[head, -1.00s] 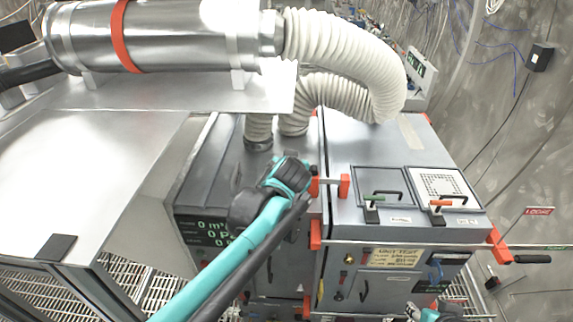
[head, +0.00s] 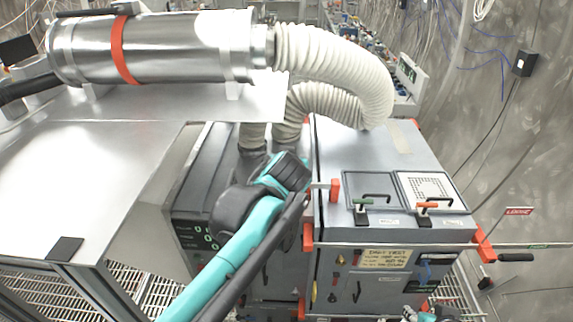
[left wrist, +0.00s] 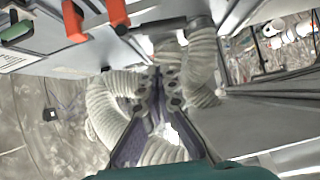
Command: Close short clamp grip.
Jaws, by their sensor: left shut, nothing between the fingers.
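Two small toggle clamps sit on the grey box's top panels: one with a green grip (head: 364,201) and one with an orange-red grip (head: 427,205). A red clamp grip (head: 335,190) stands at the box's left top edge, right beside my left wrist. I cannot tell which grip is the short one. In the left wrist view, two orange-red grips (left wrist: 75,20) (left wrist: 118,12) and a green grip (left wrist: 15,32) show at the upper left. My left gripper (left wrist: 156,75) is shut and empty, apart from these grips. In the head view my wrist hides its fingers.
White corrugated hoses (head: 340,75) arch from a steel cylinder (head: 160,48) down to the cabinet behind my left wrist. A metal shelf (head: 80,180) lies at left. Red corner pieces (head: 308,236) stick out from the box's front. A grey wall (head: 520,130) stands at right.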

